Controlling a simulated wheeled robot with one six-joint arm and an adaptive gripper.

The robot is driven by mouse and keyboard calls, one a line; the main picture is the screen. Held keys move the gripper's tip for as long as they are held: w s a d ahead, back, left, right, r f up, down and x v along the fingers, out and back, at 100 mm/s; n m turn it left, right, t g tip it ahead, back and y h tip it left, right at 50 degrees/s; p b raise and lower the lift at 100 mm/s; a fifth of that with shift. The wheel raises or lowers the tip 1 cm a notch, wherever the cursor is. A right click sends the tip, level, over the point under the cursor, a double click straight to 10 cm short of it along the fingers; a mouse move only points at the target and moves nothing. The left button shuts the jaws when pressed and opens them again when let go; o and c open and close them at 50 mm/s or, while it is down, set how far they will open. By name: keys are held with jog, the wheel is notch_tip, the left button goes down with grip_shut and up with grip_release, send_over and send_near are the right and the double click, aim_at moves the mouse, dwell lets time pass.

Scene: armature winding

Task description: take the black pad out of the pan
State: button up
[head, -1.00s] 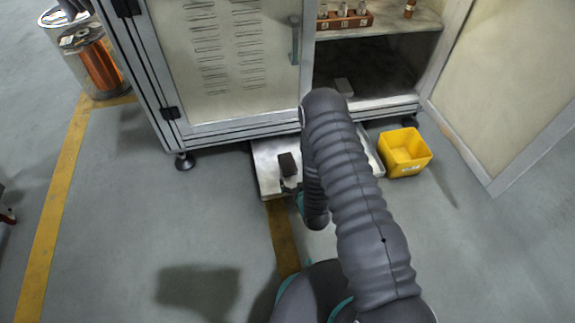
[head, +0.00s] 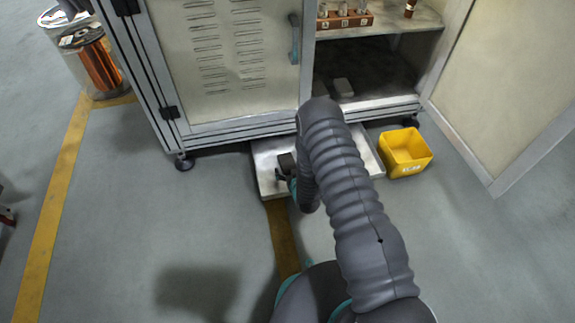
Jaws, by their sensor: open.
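The pan (head: 267,180) is a shallow light-grey tray on the floor, partly under the front of the cabinet. The black pad (head: 287,161) is a small dark block in the pan's left part. My gripper (head: 283,176) is at the pad's near side, small and dark in the head view. My arm hides much of the gripper and the middle of the pan. The jaws are open; whether they touch the pad or stand around it I cannot tell.
The cabinet's closed left door (head: 228,60) rises behind the pan. A small grey block (head: 343,87) lies on the cabinet's lower shelf. The floor (head: 140,220) at left is clear.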

jog(key=c, duration=1.2)
jog(key=shift+c, duration=0.2)
